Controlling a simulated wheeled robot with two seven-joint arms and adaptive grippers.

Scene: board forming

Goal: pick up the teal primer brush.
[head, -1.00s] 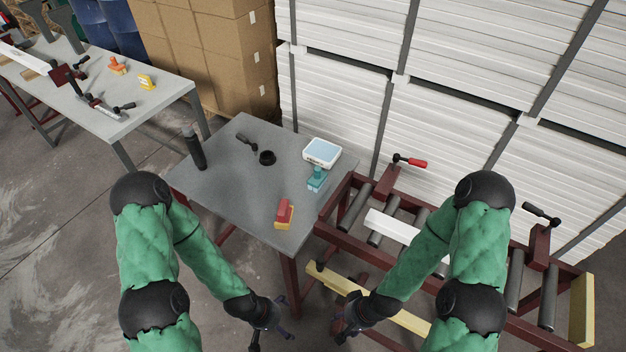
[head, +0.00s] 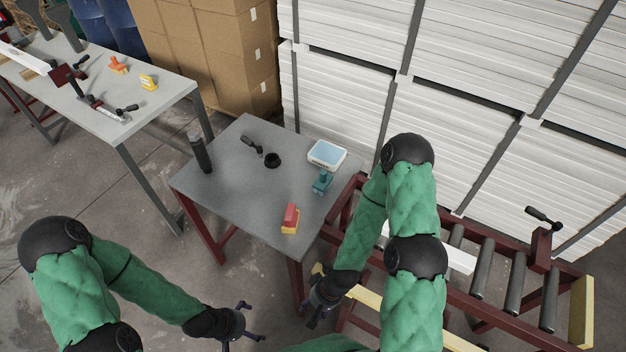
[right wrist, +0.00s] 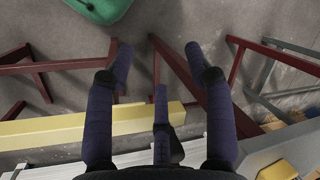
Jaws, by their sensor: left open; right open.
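The teal primer brush (head: 322,182) stands on the grey table near its right edge, just in front of a white tray with a light blue inside. My right gripper (head: 316,312) is low beyond the table's front right corner, well short of the brush and empty. In the right wrist view my right gripper (right wrist: 155,65) has its fingers spread apart over the floor and frame bars, and the brush does not show there. My left gripper (head: 246,322) is open and empty, over the floor in front of the table.
A dark red roller frame (head: 484,295) stands close on the right.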

